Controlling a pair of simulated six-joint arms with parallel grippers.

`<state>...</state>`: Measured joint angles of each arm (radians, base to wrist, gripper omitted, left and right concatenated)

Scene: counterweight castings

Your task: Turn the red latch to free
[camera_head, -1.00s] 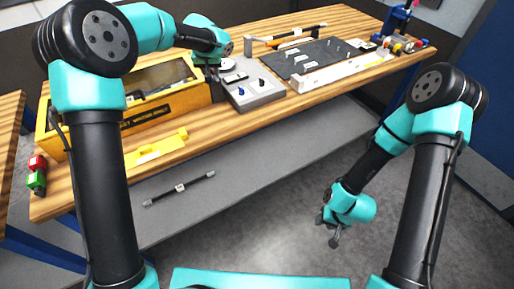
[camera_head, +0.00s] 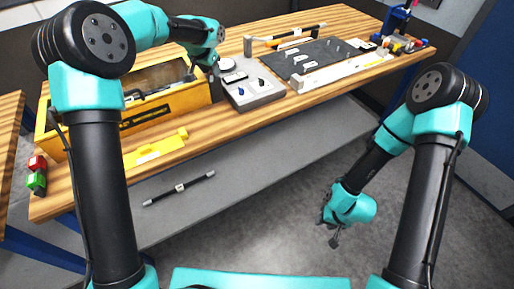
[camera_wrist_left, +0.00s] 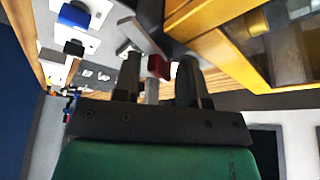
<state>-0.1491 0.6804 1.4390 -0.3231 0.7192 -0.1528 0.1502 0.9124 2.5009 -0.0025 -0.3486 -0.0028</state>
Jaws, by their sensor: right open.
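The red latch (camera_wrist_left: 158,67) is a small red block in the left wrist view, at the corner of the yellow box (camera_wrist_left: 210,48). My left gripper (camera_wrist_left: 160,60) has its two dark fingers apart, one on either side of the red block, with narrow gaps showing. I cannot tell whether the fingers are level with it in depth. In the head view my left arm reaches over the right end of the yellow box (camera_head: 165,118), where the wrist hides the latch. My right gripper (camera_head: 335,241) hangs open and empty over the floor, far from the bench.
A grey panel (camera_head: 255,94) with knobs stands right of the box. A dark board (camera_head: 310,60) with pegs lies further right. A yellow piece (camera_head: 155,150) lies on the front edge. Red and green buttons (camera_head: 37,172) are at the left end. A dark bar (camera_head: 178,189) lies on the lower shelf.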

